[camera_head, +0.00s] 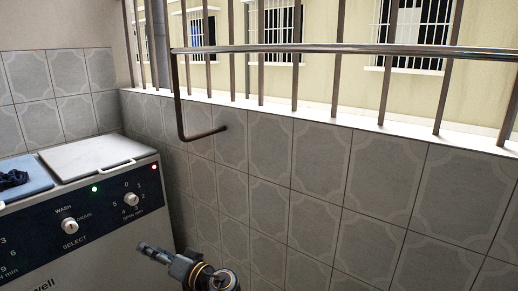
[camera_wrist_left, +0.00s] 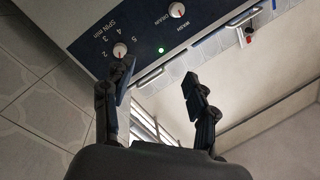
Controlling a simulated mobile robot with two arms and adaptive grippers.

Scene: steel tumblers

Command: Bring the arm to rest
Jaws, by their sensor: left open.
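My left gripper (camera_wrist_left: 158,78) is open in the left wrist view, with its two dark fingers spread apart. Beyond the fingers is the control panel of the washing machine (camera_wrist_left: 85,25); I cannot tell the exact gap. My right gripper is in neither view. No steel tumblers are in view.
The washing machine has knobs, small lights and a grey lid (camera_head: 95,155). A dark cloth (camera_head: 12,179) lies on its blue lid (camera_head: 35,180). A tiled wall (camera_head: 320,195) with window bars and a metal rail (camera_head: 330,48) runs behind. The space right of my arm looks clear.

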